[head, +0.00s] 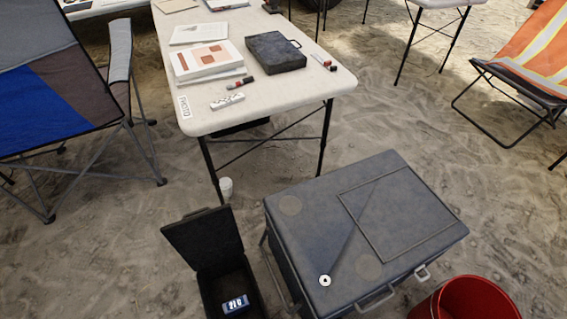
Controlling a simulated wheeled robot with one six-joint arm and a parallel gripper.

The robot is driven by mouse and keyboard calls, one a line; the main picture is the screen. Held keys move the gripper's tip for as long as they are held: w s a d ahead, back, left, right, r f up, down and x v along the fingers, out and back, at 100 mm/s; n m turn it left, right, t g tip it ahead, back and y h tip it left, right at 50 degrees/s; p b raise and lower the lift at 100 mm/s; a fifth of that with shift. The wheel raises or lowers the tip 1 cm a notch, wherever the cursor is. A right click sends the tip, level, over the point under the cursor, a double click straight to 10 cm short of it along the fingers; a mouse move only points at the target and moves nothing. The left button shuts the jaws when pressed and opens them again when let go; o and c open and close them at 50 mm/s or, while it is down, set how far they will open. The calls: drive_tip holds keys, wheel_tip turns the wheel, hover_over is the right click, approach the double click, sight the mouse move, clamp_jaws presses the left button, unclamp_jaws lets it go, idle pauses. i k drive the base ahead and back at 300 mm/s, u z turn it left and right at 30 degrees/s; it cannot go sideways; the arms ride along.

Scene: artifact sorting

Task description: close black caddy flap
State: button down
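A black caddy (258,301) stands on the sandy ground at the bottom, left of centre. Its flap (203,240) is open, tilted up and back from the box. The caddy's lower part is cut off by the picture's bottom edge. My gripper is not in view.
A large grey case (310,235) with a round white disc (325,281) on top stands right of the caddy. A red bucket (465,300) is at lower right. A white table (215,115) stands behind, a folding chair (60,85) at left. Sand left of the caddy is clear.

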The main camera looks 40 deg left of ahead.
sight(210, 237)
drive_tip(key=k, duration=1)
drive_tip(key=u, duration=2.95)
drive_tip(key=i, duration=3.2)
drive_tip(key=z, duration=3.65)
